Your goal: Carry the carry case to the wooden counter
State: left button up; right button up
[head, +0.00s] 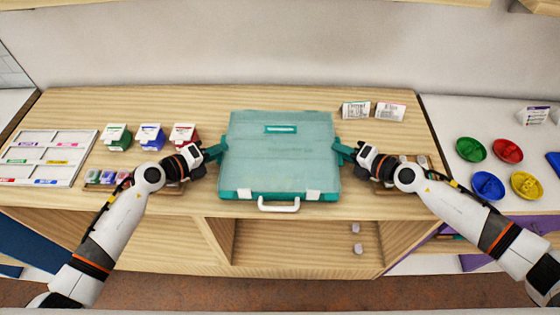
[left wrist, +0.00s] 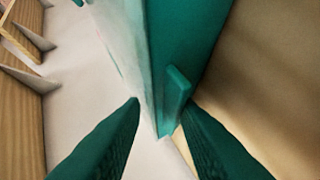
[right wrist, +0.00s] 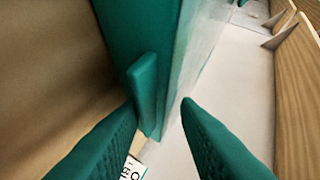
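The carry case (head: 272,152) is a flat teal case with a translucent lid, a white front handle and two white latches. It lies flat over the wooden counter (head: 65,108), its front near the counter's front edge. My left gripper (head: 219,151) is at its left side and my right gripper (head: 342,152) at its right side. In the left wrist view, the fingers (left wrist: 162,108) are apart, close to a small teal side tab of the case (left wrist: 178,95). In the right wrist view, the fingers (right wrist: 160,108) are likewise apart near the opposite tab.
Green, blue and red boxes (head: 150,137) and a white sorting tray (head: 45,157) stand left of the case. Two small cards (head: 390,111) stand at the back right. A white surface with coloured bowls (head: 508,151) is on the right. Open shelves (head: 305,241) lie below the counter.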

pick_arm(q)
jog(key=o, duration=0.4)
jog(key=shift+s+d, duration=0.15)
jog(key=shift+d, duration=0.1)
pick_arm(e)
jog(key=o, duration=0.4)
jog(key=shift+s+a+r, duration=0.1)
jog(key=shift+s+a, duration=0.05)
jog(key=shift+a, duration=0.1)
pick_arm(q)
jog(key=shift+a, duration=0.15)
pick_arm(e)
jog(key=shift+d, duration=0.1)
